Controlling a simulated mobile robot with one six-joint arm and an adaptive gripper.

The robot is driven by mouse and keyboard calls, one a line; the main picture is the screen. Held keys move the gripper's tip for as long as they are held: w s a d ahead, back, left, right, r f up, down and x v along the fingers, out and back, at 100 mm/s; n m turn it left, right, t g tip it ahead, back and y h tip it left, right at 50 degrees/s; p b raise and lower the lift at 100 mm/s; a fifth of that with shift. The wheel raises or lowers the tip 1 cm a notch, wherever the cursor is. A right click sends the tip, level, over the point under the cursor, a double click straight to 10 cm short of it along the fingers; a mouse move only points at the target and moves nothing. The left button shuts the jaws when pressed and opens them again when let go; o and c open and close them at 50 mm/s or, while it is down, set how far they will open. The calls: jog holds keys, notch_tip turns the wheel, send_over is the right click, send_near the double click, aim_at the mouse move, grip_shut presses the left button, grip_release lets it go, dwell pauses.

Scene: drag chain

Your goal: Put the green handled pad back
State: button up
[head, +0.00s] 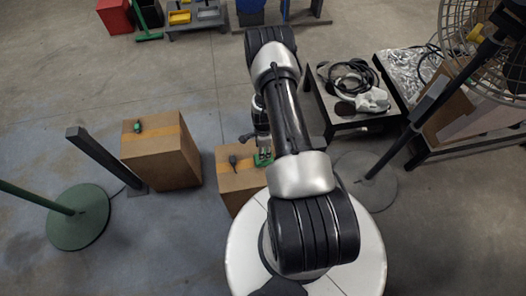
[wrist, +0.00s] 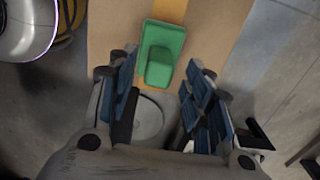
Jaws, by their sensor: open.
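The green handled pad (wrist: 162,50) lies on a cardboard box top (wrist: 110,25) in the wrist view, across its yellow tape stripe, with its raised handle toward my gripper. My gripper (wrist: 162,82) is open and empty, with its blue-padded fingers apart and the pad's near end just beyond the gap between the tips. In the head view, the pad (head: 263,160) shows as a small green patch on the middle box (head: 238,187), partly hidden by my arm. My gripper (head: 262,146) is just above it there. I cannot tell whether the fingers touch anything.
A dark small object (head: 233,161) lies on the middle box. A second box (head: 160,158) to the left bears a small green-and-dark object (head: 137,127). A post (head: 100,157) and a green stand (head: 78,218) are farther left. A low table (head: 345,105) holds cables at right.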

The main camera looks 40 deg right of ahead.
notch_tip(320, 180, up, 8)
jog(key=shift+f+p, duration=0.25)
jog(key=shift+p, duration=0.65)
jog(key=w+a+r+n+t, duration=0.1)
jog(key=w+a+r+n, duration=0.15)
jog(key=r, duration=0.85)
jog(key=w+a+r+n, duration=0.1)
jog(key=a+r+n, duration=0.3)
jog(key=r, duration=0.7)
jog(key=w+a+r+n+t, duration=0.1)
jog(key=w+a+r+n, duration=0.2)
jog(key=r, duration=0.7)
jog(key=s+a+r+n+t, duration=0.1)
jog(key=s+a+r+n, duration=0.3)
jog(key=r, duration=0.3)
jog(key=s+a+r+n, duration=0.4)
jog(key=s+r, duration=0.1)
jog(key=r, duration=0.2)
jog(key=s+a+r+n, duration=0.2)
jog(key=s+n, duration=0.1)
jog(key=s, duration=0.3)
jog(key=s+a+r+n+t, duration=0.1)
jog(key=s+a+r+n, duration=0.1)
jog(key=s, duration=0.4)
jog(key=shift+s+a+r+n+t, duration=0.3)
jog(key=shift+a+n, duration=0.55)
jog(key=shift+n, duration=0.1)
